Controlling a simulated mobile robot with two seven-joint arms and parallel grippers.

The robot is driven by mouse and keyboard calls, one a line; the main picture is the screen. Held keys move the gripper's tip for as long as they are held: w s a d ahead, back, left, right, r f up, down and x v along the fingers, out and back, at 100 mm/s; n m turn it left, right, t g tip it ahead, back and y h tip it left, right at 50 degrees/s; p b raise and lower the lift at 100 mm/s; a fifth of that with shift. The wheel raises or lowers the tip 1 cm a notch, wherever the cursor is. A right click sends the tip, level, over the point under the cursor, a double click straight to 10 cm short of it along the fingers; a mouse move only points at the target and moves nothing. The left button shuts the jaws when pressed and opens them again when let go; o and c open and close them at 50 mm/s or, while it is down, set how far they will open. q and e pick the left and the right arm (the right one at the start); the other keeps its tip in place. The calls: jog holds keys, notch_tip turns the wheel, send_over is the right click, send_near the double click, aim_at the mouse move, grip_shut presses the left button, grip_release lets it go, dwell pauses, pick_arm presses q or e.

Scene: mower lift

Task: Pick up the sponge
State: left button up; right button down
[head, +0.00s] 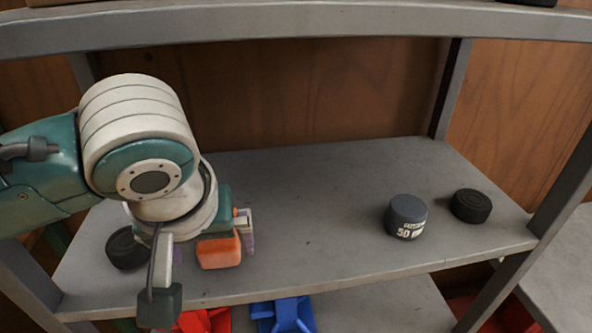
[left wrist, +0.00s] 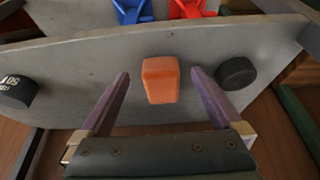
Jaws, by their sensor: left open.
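The sponge (head: 220,252) is an orange block on the grey shelf, near its front left in the head view. In the left wrist view the sponge (left wrist: 160,80) lies between the two purple fingers, with a gap on each side. My left gripper (left wrist: 158,82) is open and empty, and its fingers straddle the sponge. In the head view my left gripper (head: 212,248) is at the sponge, and my wrist hides much of the fingers. How high the fingertips are above the shelf is hard to tell. My right gripper is not in view.
On the shelf (head: 310,190), a black puck (head: 126,248) sits left of the sponge. A dark labelled jar (head: 406,217) and another black puck (head: 470,206) stand at the right. The middle of the shelf is clear. Blue (head: 283,315) and red (head: 203,321) objects show below.

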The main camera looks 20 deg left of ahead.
pick_arm(q)
jog(key=w+a, duration=0.2)
jog(key=w, duration=0.1)
jog(key=shift+w+a, duration=0.1)
jog(key=shift+w, duration=0.15)
jog(key=b+x, duration=0.1)
jog(key=x, duration=0.4)
jog(key=shift+w+a+b, duration=0.1)
jog(key=shift+w+b, duration=0.05)
jog(key=shift+b, duration=0.2)
jog(key=shift+c, duration=0.2)
jog(key=c, duration=1.2)
jog(key=shift+r, duration=0.1)
jog(key=shift+c, duration=0.2)
jog(key=shift+r, duration=0.25)
notch_tip(320, 180, up, 3)
jog(key=shift+p, duration=0.4)
jog(key=s+d, duration=0.4)
jog(key=s, duration=0.3)
jog(key=s+d, duration=0.5)
jog(key=s, duration=0.3)
jog(key=shift+s+d, duration=0.2)
jog(key=shift+d, duration=0.05)
